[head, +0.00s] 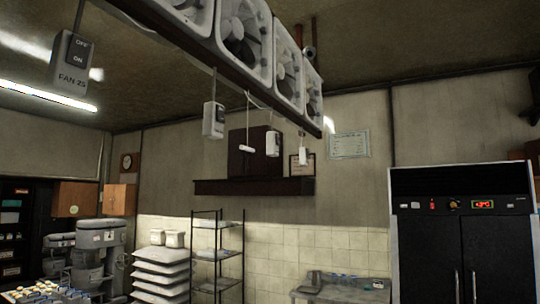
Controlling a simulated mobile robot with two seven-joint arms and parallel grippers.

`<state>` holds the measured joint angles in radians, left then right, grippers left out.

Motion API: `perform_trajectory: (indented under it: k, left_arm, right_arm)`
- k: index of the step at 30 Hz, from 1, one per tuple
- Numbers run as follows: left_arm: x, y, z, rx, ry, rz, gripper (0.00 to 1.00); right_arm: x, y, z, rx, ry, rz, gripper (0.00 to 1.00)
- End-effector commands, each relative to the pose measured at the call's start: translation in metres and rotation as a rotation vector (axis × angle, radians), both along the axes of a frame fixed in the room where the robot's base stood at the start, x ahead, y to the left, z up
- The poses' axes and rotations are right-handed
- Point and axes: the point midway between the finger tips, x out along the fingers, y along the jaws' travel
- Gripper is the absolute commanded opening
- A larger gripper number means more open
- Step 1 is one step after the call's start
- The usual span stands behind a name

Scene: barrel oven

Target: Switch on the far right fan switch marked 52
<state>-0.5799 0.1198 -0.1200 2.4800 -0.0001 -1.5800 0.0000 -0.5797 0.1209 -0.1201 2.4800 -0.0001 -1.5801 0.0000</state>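Several pale box switches hang on rods and cords below a row of ceiling fans (245,30). The farthest right hanging one is a small white switch (303,156); its marking is too small to read. A white switch (272,144) hangs to its left, and a grey-white switch (213,120) hangs further left. No "52" is legible in the head view. Neither of my grippers is in view, and nothing touches the switches.
A white horizontal handle (260,149) hangs on cords among the switches. A dark oven or cabinet (465,240) with a red display stands at right. A metal table (345,291), wire rack (218,255), stacked white sacks (160,272) and mixer (98,250) stand below.

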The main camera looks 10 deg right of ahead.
Motion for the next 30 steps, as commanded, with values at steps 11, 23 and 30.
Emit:
perform_trajectory:
  k: [11,23,30]
  left_arm:
    - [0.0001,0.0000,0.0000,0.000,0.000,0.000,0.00]
    - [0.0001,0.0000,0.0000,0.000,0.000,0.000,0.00]
    - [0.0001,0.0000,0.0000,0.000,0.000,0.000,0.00]
  right_arm:
    - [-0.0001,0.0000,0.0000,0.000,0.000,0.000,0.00]
    - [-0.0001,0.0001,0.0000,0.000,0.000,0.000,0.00]
    - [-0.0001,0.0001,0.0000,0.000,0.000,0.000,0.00]
